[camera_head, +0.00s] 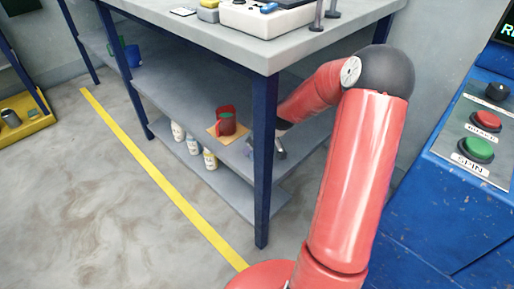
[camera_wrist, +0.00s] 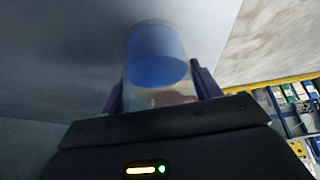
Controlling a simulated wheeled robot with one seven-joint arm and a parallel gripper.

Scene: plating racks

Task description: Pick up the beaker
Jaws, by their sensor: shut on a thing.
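The beaker (camera_wrist: 158,62) is a clear cylinder with blue contents. It stands out between the two fingers of my gripper (camera_wrist: 162,88) in the wrist view. One dark finger is on each side of it, and the gripper is shut on it. In the head view my gripper (camera_head: 280,148) is at the middle shelf, behind the front table leg. The beaker is mostly hidden there. I cannot tell whether its base touches the shelf.
A red cup (camera_head: 226,120) stands on a tan mat (camera_head: 213,132) left of my gripper on the middle shelf (camera_head: 180,88). The blue table leg (camera_head: 263,165) is close in front. Several bottles (camera_head: 194,145) stand on the lower shelf. A blue control panel (camera_head: 450,200) is at the right.

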